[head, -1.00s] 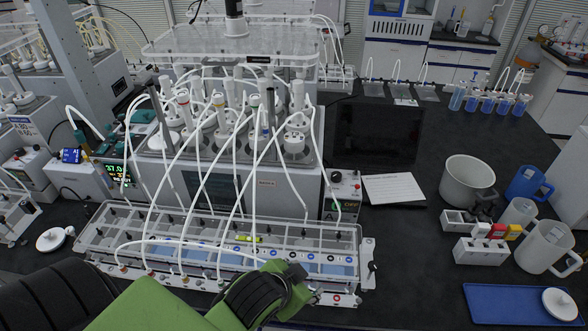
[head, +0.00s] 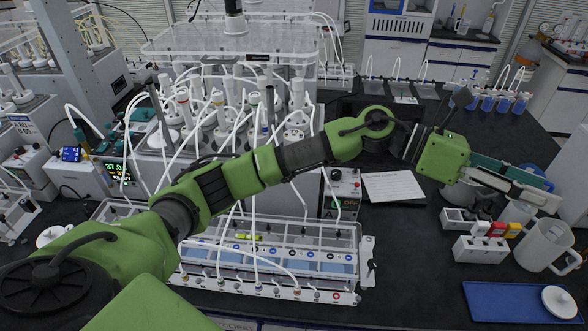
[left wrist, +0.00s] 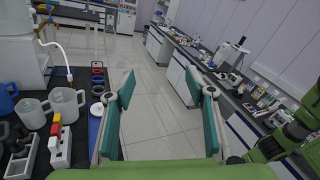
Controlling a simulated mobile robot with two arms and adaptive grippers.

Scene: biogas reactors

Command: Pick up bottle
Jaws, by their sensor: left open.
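My left gripper (head: 540,190) is open and empty, reaching across the bench to the right in the head view. Its two teal-padded fingers stand apart in the left wrist view (left wrist: 160,85), with only floor between them. Several bottles with blue liquid (head: 487,102) and tubes stand at the back right of the bench, behind the gripper. White-capped bottles (head: 221,112) with tubes stand in the central reactor unit. I cannot tell which bottle is meant. My right gripper is not seen.
The left arm hides part of the reactor and the white pot. A white jug (head: 546,245), a small rack (head: 480,250) and a blue tray (head: 515,303) lie at the right. The left wrist view shows an open aisle (left wrist: 150,60) and a cluttered bench (left wrist: 240,85).

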